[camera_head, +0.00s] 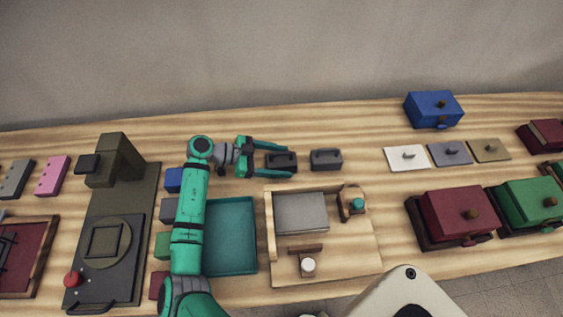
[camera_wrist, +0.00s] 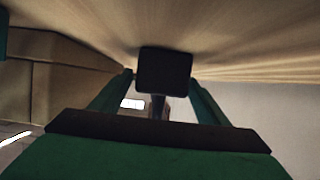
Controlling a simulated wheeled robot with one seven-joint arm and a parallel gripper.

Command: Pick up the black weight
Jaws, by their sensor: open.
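The black weight (camera_head: 281,164) is a small dark block with a handle on top, standing on the wooden table. My gripper (camera_head: 288,161) reaches in from the left with its fingers pointing right, one on the far side and one on the near side of the weight. The fingers are open, and I cannot tell whether either touches it. In the wrist view a dark block (camera_wrist: 165,70) shows between the fingertips, partly hiding what lies beyond.
A grey weight (camera_head: 326,160) stands just right of the black one. A teal tray (camera_head: 230,270) and a wooden tray (camera_head: 345,262) lie nearer. White, grey and tan plates (camera_head: 407,158) with knobs lie to the right. The table behind the weights is clear.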

